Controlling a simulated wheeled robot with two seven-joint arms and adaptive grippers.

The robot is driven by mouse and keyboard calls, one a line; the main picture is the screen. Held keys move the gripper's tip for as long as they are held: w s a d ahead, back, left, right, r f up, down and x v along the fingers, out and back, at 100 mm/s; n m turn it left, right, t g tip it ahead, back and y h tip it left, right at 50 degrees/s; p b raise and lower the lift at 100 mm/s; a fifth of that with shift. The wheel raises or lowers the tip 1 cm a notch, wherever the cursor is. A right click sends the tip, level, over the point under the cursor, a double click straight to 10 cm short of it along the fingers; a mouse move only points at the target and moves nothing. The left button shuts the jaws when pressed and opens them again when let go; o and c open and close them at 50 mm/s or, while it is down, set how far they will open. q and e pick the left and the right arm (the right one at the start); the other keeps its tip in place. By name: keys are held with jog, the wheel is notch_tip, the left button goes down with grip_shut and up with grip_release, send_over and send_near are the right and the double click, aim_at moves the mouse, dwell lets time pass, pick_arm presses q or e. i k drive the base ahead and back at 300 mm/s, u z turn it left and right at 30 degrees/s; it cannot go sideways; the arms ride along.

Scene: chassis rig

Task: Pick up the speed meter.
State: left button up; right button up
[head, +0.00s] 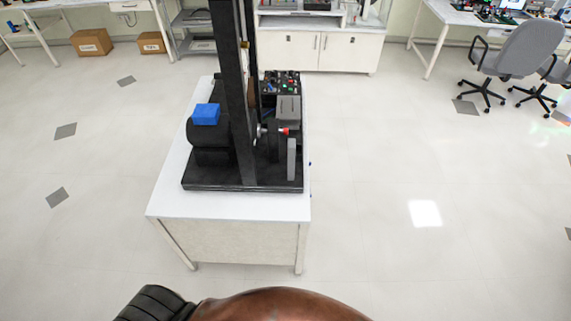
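A black chassis rig (222,183) stands on a small white table (180,208) in the middle of the head view. A blue block (206,114) sits on top of a dark rounded unit at the rig's left. A grey box (288,108) and a small panel with coloured parts (280,82) are at its right rear. A red-tipped part (284,131) and a grey upright plate (291,159) are at its right. I cannot tell which of these, if any, is the speed meter. Neither gripper shows.
A tall dark post (233,70) rises from the rig and hides part of it. White cabinets (320,50), cardboard boxes (91,42) and office chairs (505,55) stand farther back. The floor around the table is clear.

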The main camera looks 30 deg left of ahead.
aim_at(291, 152)
jog(key=u, duration=0.85)
jog(key=i, duration=0.25)
